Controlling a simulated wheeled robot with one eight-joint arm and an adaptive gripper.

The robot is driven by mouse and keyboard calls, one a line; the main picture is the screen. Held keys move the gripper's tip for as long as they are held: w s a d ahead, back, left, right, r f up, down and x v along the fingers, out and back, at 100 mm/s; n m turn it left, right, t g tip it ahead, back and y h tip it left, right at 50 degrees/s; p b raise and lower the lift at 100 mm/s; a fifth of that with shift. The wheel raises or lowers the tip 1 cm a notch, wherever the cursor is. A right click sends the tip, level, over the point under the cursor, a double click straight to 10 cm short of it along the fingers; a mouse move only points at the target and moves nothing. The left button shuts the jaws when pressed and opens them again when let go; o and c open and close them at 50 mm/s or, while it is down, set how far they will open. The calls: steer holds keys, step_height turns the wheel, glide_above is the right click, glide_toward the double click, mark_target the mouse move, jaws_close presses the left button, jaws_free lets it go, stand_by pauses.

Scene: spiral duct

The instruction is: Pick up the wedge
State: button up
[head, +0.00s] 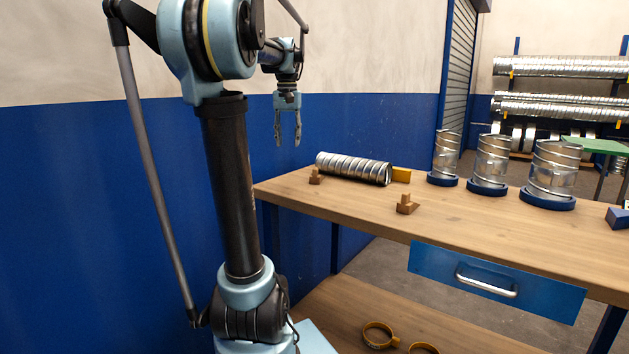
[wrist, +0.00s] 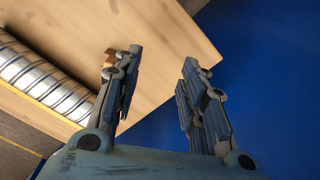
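Two small brown wooden wedges with a raised knob are on the workbench (head: 480,215). One wedge (head: 407,205) stands alone near the front edge. The other wedge (head: 315,177) sits at the left end of the lying silver spiral duct (head: 350,168). My gripper (head: 288,140) points down, above and beyond the bench's left end, and touches nothing. In the wrist view my gripper (wrist: 160,60) is open and empty. A brown wooden piece (wrist: 108,58), likely the wedge by the duct, shows partly hidden behind the left finger.
A yellow block (head: 401,174) lies at the duct's right end. Three upright duct pieces on blue bases, the middle one (head: 491,162) among them, stand farther right. A blue wall (head: 90,220) is close behind my arm. Yellow rings (head: 378,335) lie on the lower shelf.

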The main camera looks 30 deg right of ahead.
step_height(320, 180, up, 4)
steer(key=m, duration=0.2)
glide_above(316, 168)
steer(key=f, duration=1.2)
steer(key=shift+w+d, duration=0.25)
steer(key=shift+d, duration=0.1)
steer(key=shift+w+f, duration=0.15)
steer(key=shift+f, duration=1.15)
steer(key=shift+w+f, duration=0.1)
steer(key=shift+f, duration=1.2)
steer(key=c, duration=0.8)
steer(key=shift+r, duration=0.1)
